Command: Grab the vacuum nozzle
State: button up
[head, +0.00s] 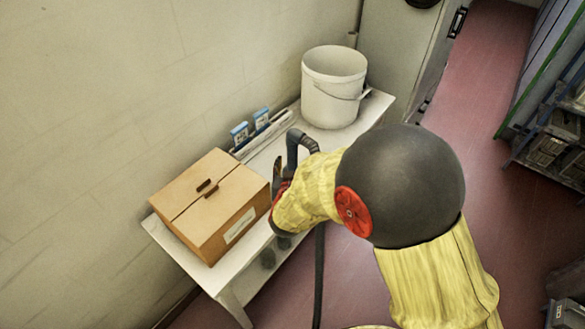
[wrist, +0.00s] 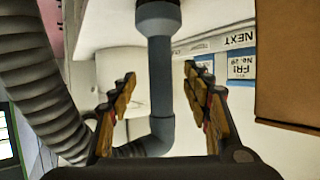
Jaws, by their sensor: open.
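The vacuum nozzle (head: 292,150) is a dark grey bent tube above the white table in the head view. In the wrist view the nozzle (wrist: 161,85) runs between my two fingers, with a collar at the top and a bend at the bottom. My gripper (wrist: 158,76) is open, with a finger on each side of the tube and visible gaps to it. In the head view my gripper (head: 279,182) is beside the nozzle and partly hidden by my wrist. A ribbed hose (wrist: 42,75) curves along the left of the wrist view.
A cardboard box (head: 212,205) stands on the white table (head: 233,292), close to my gripper. A white bucket (head: 333,90) stands at the table's far end. Blue cards (head: 240,132) stand in a rack by the wall. Red floor (head: 470,120) is open to the right.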

aim_at(292, 161)
jog(key=b+x, duration=0.2)
jog(key=x, duration=0.3)
jog(key=shift+w, duration=0.25)
jog(key=shift+r, duration=0.1)
jog(key=c, duration=0.3)
grip_shut()
